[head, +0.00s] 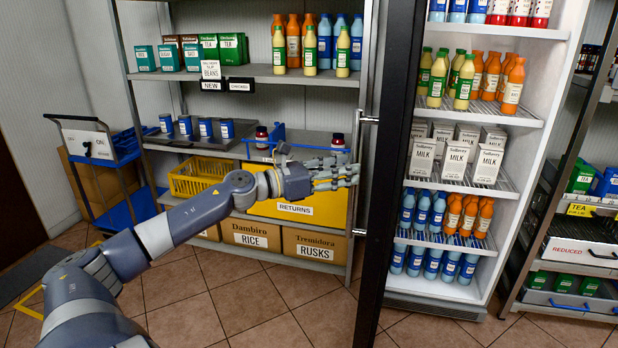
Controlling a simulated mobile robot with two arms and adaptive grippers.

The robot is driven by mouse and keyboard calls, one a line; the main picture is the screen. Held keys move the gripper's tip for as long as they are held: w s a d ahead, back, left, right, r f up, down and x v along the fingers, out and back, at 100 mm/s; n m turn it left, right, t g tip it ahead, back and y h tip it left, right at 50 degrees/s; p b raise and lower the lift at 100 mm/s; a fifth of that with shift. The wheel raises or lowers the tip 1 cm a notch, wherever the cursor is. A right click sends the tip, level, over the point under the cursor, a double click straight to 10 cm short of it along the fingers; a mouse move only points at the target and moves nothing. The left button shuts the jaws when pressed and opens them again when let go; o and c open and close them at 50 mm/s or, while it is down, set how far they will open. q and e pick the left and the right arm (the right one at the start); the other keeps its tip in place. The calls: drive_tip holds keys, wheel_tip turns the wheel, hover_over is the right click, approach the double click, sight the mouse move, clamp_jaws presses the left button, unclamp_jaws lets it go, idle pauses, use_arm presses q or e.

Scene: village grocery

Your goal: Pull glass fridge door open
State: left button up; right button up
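The fridge door (394,150) stands open, seen almost edge-on as a tall dark frame to the left of the fridge opening. Its metal handle (367,120) is a vertical bar on the door's left-hand face. My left gripper (350,175) reaches in from the left at the middle of the handle's height. Its fingertips overlap the handle bar in the picture. I cannot tell whether the fingers are closed around the bar or only beside it. My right gripper is not in view.
The white fridge interior (505,190) holds juice bottles, milk cartons and blue bottles. Behind my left arm is a shelf unit (260,72) with cartons, bottles, a yellow returns bin (345,207) and brown boxes. A cart (92,140) stands at left. Tiled floor (250,310) is clear in front.

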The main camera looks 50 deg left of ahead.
use_arm(q)
drive_tip(key=v, duration=0.8)
drive_tip(key=shift+s, duration=0.3)
drive_tip(key=shift+a, duration=0.1)
